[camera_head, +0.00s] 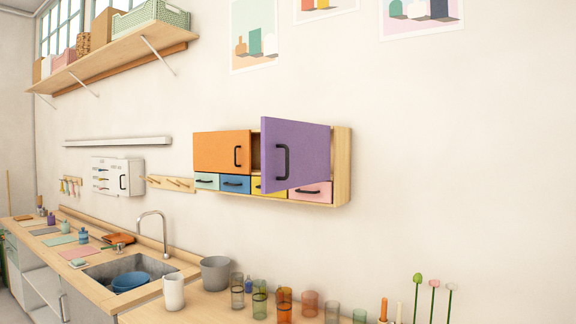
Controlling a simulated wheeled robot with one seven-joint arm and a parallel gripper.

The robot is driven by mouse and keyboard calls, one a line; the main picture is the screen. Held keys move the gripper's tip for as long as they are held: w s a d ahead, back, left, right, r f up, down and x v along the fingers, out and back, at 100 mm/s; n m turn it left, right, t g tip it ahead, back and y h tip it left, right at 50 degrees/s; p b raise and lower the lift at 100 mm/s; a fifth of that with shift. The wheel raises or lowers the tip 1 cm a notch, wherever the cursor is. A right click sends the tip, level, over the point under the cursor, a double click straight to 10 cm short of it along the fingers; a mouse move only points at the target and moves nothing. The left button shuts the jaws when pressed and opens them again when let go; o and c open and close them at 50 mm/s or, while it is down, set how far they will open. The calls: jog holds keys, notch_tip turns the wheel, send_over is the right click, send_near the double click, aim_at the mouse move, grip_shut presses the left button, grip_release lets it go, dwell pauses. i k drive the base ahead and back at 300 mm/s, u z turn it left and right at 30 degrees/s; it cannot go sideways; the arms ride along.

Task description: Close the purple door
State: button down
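The purple door (306,150) is on the wooden wall cabinet (342,170) in the middle of the view. It stands ajar, swung out from the cabinet toward me, with its black handle (282,162) near its left edge. A narrow strip of the cabinet's inside shows to the left of the door. The orange door (216,153) beside it looks shut. My gripper is not in view.
Small drawers in teal, blue (236,184), yellow and pink (318,191) sit below the doors. The counter under the cabinet holds several glasses (260,298), a grey pot (215,272) and a sink with a faucet (153,225). The wall right of the cabinet is bare.

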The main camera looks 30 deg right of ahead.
aim_at(307, 154)
jog(key=k, duration=0.35)
jog(key=z, duration=0.95)
jog(key=i, duration=0.5)
